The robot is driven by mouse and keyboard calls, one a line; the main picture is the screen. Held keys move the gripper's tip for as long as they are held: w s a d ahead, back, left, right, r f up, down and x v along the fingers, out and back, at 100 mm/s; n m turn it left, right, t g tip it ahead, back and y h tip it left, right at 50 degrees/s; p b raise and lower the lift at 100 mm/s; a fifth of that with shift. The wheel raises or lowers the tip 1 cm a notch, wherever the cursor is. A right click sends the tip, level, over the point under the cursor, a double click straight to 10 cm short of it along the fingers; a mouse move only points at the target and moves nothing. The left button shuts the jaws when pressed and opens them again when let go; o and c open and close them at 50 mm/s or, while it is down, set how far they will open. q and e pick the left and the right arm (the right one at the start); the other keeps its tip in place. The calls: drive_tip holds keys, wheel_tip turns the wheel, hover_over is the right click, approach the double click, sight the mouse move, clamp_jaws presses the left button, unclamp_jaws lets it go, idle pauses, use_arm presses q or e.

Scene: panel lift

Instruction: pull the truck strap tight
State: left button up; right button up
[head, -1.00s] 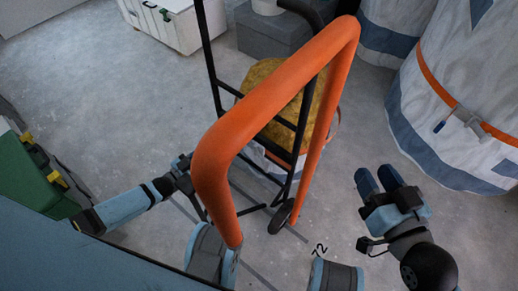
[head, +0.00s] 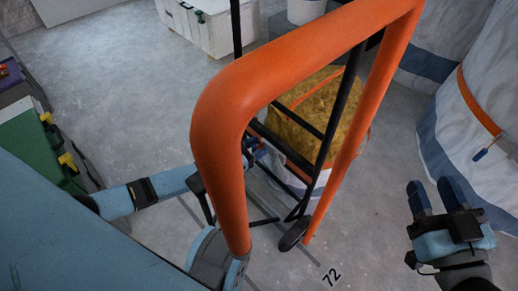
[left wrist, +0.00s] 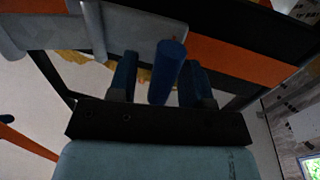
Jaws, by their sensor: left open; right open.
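A black hand truck (head: 323,140) stands in the middle of the head view, with a lumpy yellow-brown load (head: 322,112) on it. A thin orange strap (head: 291,88) crosses the load; an orange band (left wrist: 240,62) also shows in the left wrist view. My left gripper (left wrist: 160,72) is open, with a blue cylindrical handle (left wrist: 168,68) standing between its fingers. I cannot tell whether they touch it. In the head view the thick orange bar partly hides this gripper, at the truck's left side. My right gripper (head: 434,196) is open and empty, right of the truck.
A thick orange tube frame (head: 215,120) arches across the near view. A large white-and-blue sack (head: 450,125) with an orange strap stands at right. A white chest (head: 210,35) is at the back and a green box (head: 30,140) at left. Floor is clear at left centre.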

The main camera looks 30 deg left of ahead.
use_arm(q)
drive_tip(key=shift+w+d, duration=0.25)
drive_tip(key=shift+w, duration=0.1)
use_arm(e)
drive_tip(key=shift+r, duration=0.3)
use_arm(q)
drive_tip(key=shift+c, duration=0.2)
clamp_jaws()
drive_tip(key=s+d+p+v, duration=0.1)
drive_tip(key=d+p+v, duration=0.1)
drive_tip(key=p+v, duration=0.4)
drive_tip(key=v, duration=0.5)
use_arm(e)
drive_tip(key=s+a+m+g, duration=0.1)
drive_tip(key=s+f+m+g, duration=0.1)
drive_tip(key=m, duration=0.1)
drive_tip(key=shift+s+a+m+h, duration=0.3)
drive_tip(key=shift+s+a, duration=0.05)
drive_tip(key=shift+s, duration=0.05)
use_arm(q)
drive_tip(key=shift+s+a+f, duration=0.1)
drive_tip(key=shift+s, duration=0.05)
drive_tip(key=shift+o, duration=0.2)
unclamp_jaws()
